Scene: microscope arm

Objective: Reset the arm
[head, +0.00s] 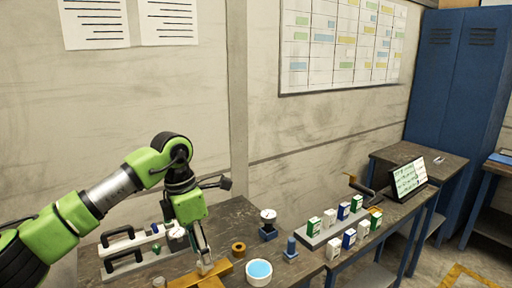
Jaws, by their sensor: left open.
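My left gripper (205,264) points down at the front of the workbench (228,220), low over an orange-yellow block (232,268). Its fingers are open, and the gripper hides part of the block. I cannot tell whether the fingertips touch it. No microscope is clearly recognisable. A dark angled lever-like piece (362,189) with a brownish end stands at the back of the bench, far to the right of the gripper; I cannot tell whether it is the task's arm. My right gripper is not in view.
Black-handled pieces (122,250) lie left. Several small boxes (349,239) and a tablet (408,178) are further right.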

